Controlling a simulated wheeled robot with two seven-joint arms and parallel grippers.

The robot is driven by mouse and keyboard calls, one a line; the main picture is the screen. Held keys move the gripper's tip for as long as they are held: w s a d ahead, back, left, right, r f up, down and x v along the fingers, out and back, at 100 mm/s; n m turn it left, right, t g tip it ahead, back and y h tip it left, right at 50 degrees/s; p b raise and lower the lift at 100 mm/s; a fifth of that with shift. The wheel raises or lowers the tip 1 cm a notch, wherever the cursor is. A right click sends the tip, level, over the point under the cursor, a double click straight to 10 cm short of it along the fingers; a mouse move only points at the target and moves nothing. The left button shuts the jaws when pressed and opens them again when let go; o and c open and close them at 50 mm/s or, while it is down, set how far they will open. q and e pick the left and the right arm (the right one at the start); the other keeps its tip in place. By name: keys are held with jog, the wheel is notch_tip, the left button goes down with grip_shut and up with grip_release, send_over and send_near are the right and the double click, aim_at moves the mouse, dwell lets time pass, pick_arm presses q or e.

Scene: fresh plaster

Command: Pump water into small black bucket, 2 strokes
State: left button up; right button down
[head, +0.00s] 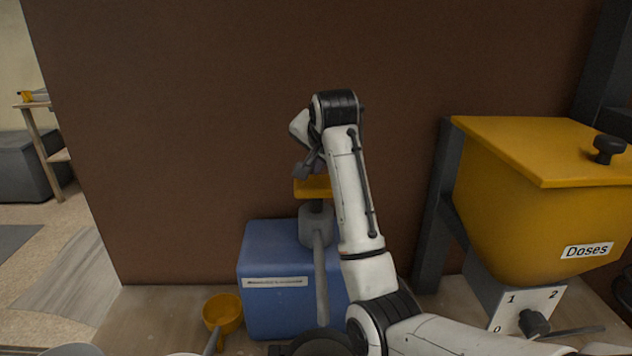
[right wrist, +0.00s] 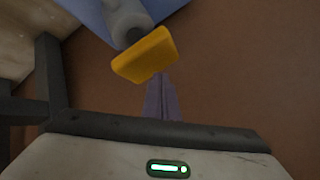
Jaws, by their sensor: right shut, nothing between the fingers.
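A blue water container (head: 275,262) stands on the bench against the brown wall. On top is a grey pump (head: 315,230) with a spout running down its front and a flat yellow pump head (head: 312,188). A dark round rim, probably the small black bucket (head: 318,343), shows at the bottom edge below the spout, partly hidden by my right arm. My right gripper (head: 316,167) is just above the pump head, shut and empty. In the right wrist view its purplish fingers (right wrist: 161,97) are together beside the yellow head (right wrist: 147,55); contact cannot be told. My left gripper is out of view.
A yellow hopper labelled Doses (head: 535,205), with a numbered dial (head: 533,322), stands at the right on a dark frame. Part of a pale bowl (head: 78,350) shows at the lower left. Wall space left of the pump is clear.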

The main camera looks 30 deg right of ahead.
aim_at(317, 187)
jog(key=shift+f, duration=0.15)
jog(key=shift+f, duration=0.25)
jog(key=shift+s+f+b, duration=0.1)
jog(key=shift+f+b, duration=0.5)
jog(key=shift+f, duration=2)
dwell(1.8)
jog(key=shift+r, duration=0.1)
jog(key=shift+r+p, duration=1.3)
jog(key=shift+r, duration=1.55)
